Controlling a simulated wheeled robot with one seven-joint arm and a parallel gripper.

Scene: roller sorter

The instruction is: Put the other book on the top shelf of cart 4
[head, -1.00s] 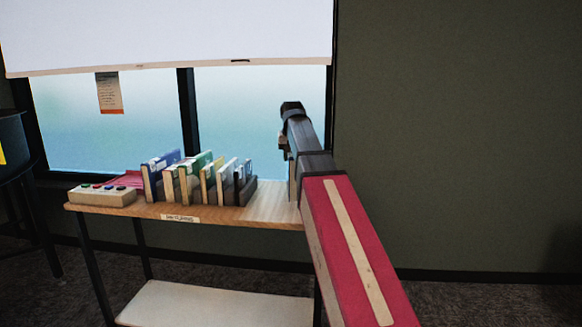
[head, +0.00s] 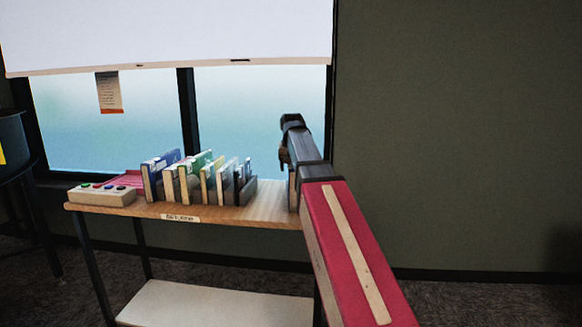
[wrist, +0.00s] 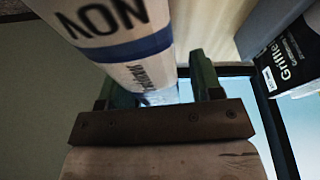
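In the wrist view, a white book spine (wrist: 112,30) with "NOW" in dark letters and a blue band runs down between the two dark green fingers of my gripper (wrist: 158,88). A thin pale gap seems to show beside the right finger, so I cannot tell if the fingers touch the book. In the head view, my gripper (head: 285,152) is at the right end of the wooden top shelf (head: 268,205) of a cart, mostly hidden by my arm. The shelf's front label (head: 180,218) is too blurred to read.
Several upright books (head: 190,180) stand in a row left of my gripper, with a bare strip of shelf between. A button box (head: 102,194) and a pink item (head: 128,180) lie at the left end. A pale lower shelf (head: 210,305) is empty. A black book (wrist: 285,65) shows in the wrist view.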

